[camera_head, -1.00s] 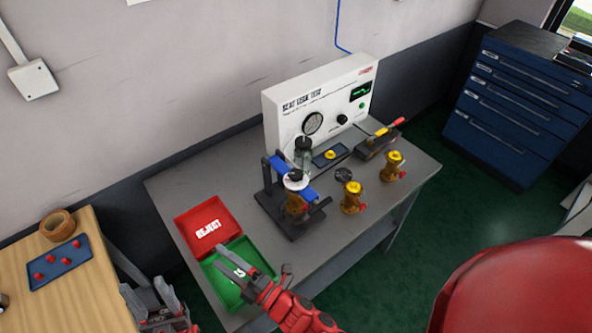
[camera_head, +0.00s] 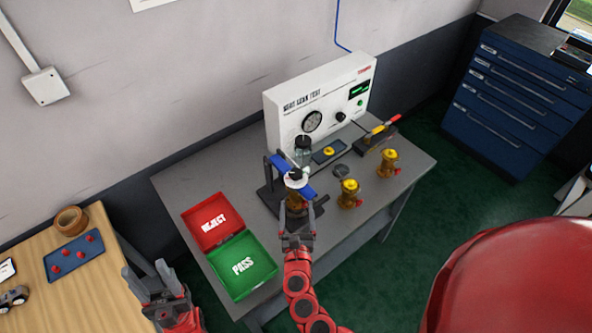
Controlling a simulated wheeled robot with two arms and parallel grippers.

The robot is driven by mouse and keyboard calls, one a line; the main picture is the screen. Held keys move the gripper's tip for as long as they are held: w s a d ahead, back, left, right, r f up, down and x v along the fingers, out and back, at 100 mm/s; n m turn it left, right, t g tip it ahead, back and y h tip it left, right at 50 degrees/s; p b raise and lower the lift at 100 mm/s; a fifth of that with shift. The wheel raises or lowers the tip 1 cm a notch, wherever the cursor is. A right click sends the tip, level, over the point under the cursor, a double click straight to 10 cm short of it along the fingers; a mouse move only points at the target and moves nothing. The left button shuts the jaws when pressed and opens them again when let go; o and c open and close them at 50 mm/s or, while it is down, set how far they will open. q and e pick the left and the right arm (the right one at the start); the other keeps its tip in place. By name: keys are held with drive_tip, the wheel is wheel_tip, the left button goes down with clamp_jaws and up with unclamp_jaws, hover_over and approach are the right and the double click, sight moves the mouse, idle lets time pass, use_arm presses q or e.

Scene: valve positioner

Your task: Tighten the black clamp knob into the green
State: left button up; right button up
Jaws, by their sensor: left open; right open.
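The clamp stand is a dark frame with a blue bar (camera_head: 280,166) on the grey bench. A white disc (camera_head: 297,181) sits at its top, with a small black knob (camera_head: 295,174) on it; any green zone there is too small to make out. A brass valve (camera_head: 294,200) stands under the disc, partly hidden by my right gripper. My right gripper (camera_head: 298,226) is open, just in front of and below the clamp; I cannot tell whether it touches. My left gripper (camera_head: 146,268) is open and empty, between the wooden table and the bench.
The white leak test box (camera_head: 290,104) with a gauge stands behind the clamp. The red reject tray (camera_head: 194,218) and green pass tray (camera_head: 235,288) lie to the left.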

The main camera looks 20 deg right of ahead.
sight(296, 180)
drive_tip(key=p+x, duration=0.2)
drive_tip(key=x, duration=1)
drive_tip(key=shift+w, duration=0.15)
drive_tip(key=shift+w+d, duration=0.2)
drive_tip(key=shift+w, duration=0.05)
clamp_jaws()
